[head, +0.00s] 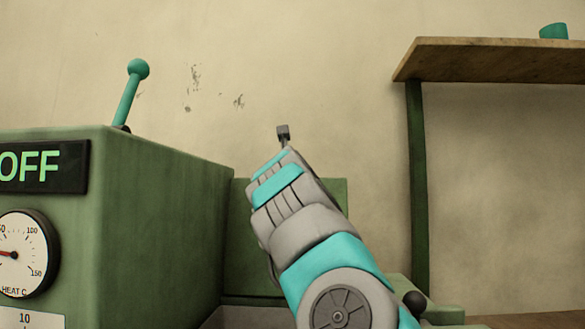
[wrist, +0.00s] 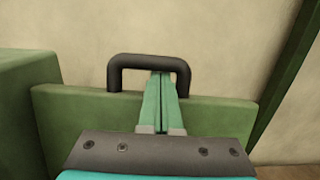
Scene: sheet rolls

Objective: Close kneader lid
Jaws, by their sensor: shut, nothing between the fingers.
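The kneader lid (head: 249,235) is a green panel standing raised behind my arm in the head view. In the wrist view the lid (wrist: 72,112) spans the middle, with a black handle (wrist: 116,72) rising from its top edge. My gripper (wrist: 161,76) has its teal fingers pressed together with nothing between them. The fingertips overlap the handle's right half in the picture; whether they touch it I cannot tell. In the head view my arm covers the handle and the middle of the lid, and the fingers are not clearly visible.
The green machine housing (head: 170,210) stands at left with an OFF display (head: 45,167), a dial gauge (head: 22,254) and a teal-knobbed lever (head: 128,92). A black knob (head: 414,300) is right of my arm. A wooden-topped table (head: 490,60) stands at right, holding a teal object (head: 553,31).

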